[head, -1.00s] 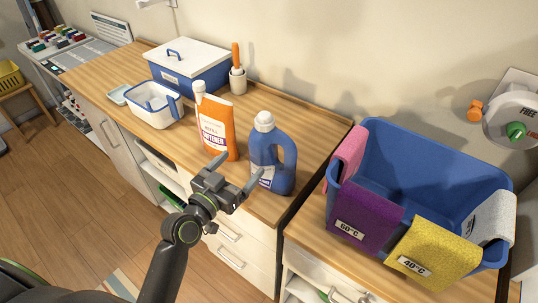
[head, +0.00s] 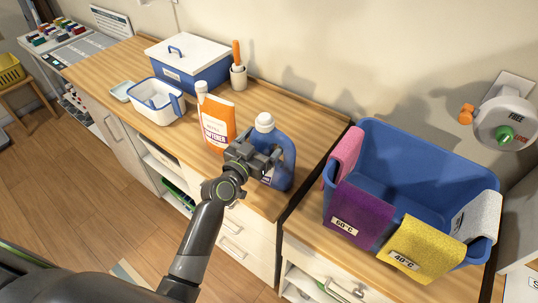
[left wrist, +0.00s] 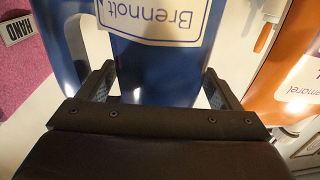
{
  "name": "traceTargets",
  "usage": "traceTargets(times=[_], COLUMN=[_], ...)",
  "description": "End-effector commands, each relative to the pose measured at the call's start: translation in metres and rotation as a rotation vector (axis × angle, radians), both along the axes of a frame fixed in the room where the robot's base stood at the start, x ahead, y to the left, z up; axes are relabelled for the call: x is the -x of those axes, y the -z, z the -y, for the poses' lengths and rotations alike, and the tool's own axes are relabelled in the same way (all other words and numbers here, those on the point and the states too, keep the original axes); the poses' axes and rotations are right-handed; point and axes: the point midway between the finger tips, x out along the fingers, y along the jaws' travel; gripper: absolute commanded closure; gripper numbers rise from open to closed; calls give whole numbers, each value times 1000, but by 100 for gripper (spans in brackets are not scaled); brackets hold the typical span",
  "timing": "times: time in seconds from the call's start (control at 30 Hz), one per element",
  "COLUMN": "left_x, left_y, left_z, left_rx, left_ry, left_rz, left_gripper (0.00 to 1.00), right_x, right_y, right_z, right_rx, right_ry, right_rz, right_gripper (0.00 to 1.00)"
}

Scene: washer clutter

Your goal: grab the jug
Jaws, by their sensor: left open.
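The jug (head: 284,172) is a blue bottle with a white cap and a side handle, standing upright near the front edge of the wooden counter. My left gripper (head: 266,158) is at its front, covering part of its body. In the left wrist view the jug (left wrist: 155,70) with its white label fills the space between the two fingers of my left gripper (left wrist: 158,88). The fingers are spread on either side of it. Whether they touch it is unclear. My right gripper is not in view.
An orange softener pack (head: 217,122) stands just left of the jug. A white-and-blue tub (head: 156,103), a lidded blue box (head: 186,68) and a cup with an orange-handled tool (head: 238,76) stand farther back. A blue basket (head: 400,170) with cloths is at right.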

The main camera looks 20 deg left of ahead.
Motion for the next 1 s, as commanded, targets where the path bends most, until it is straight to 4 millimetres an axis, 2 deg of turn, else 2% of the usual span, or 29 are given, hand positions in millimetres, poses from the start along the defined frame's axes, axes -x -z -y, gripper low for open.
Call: traceTargets(times=[0.2,0.83,0.87,1.0], left_x=[0,0,0,-1], left_y=[0,1,1,-3], left_z=[0,0,0,0], left_rx=[0,1,1,4], left_ry=[0,0,0,-1], left_rz=[0,-1,-1,6], left_gripper=[14,97,100,100], right_x=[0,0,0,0], right_y=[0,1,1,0], right_z=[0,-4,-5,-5], right_rx=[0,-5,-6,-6], right_ry=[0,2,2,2], right_rz=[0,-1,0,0], right_gripper=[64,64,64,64])
